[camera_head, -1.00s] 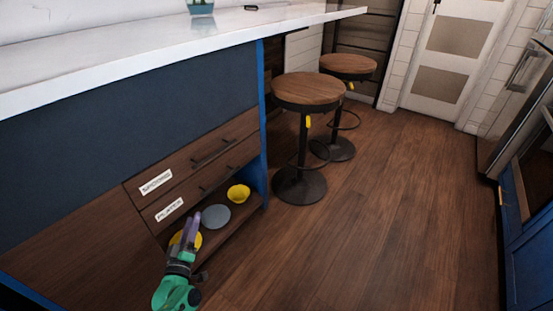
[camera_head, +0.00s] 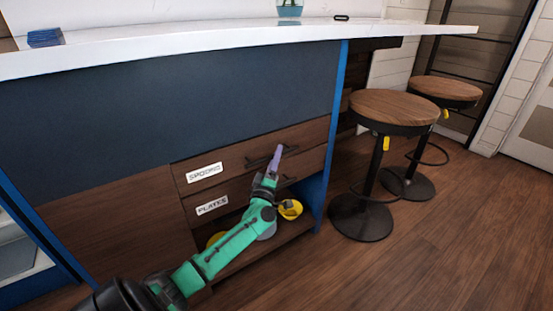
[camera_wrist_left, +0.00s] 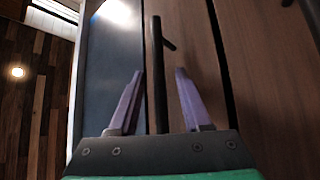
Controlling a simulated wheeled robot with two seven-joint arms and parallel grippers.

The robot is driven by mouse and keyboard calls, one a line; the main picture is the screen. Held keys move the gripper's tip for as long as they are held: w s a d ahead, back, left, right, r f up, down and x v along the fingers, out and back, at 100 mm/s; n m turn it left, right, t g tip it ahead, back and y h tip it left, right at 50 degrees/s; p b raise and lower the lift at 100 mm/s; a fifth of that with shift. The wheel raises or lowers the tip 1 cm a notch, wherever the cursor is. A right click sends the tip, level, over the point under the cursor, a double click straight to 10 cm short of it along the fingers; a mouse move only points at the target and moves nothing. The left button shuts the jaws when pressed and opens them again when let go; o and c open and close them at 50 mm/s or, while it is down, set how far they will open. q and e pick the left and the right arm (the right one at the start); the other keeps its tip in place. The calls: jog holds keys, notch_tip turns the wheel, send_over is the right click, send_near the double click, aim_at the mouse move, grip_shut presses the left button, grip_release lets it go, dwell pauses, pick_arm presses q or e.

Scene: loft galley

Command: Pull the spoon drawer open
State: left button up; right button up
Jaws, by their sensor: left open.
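The spoon drawer (camera_head: 232,160) is the upper wooden drawer in the island, with a white "SPOONS" label (camera_head: 204,172). Its front looks flush, so it appears closed. Its dark bar handle (camera_head: 256,163) is partly hidden by my left gripper (camera_head: 276,157), which is in front of it. In the left wrist view the handle (camera_wrist_left: 154,50) runs between the two purple fingers of my open left gripper (camera_wrist_left: 159,75), with a gap on each side. I cannot tell whether the fingers reach fully around it. My right gripper is not in view.
Below is the plates drawer (camera_head: 228,203), its handle partly hidden by my arm. A white countertop (camera_head: 200,48) overhangs above. Two stools (camera_head: 393,107) stand to the right, with open floor beyond.

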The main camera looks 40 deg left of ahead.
pick_arm(q)
jog(key=shift+w+a+r, duration=0.1)
jog(key=shift+w, duration=0.1)
grip_shut()
dwell(1.3)
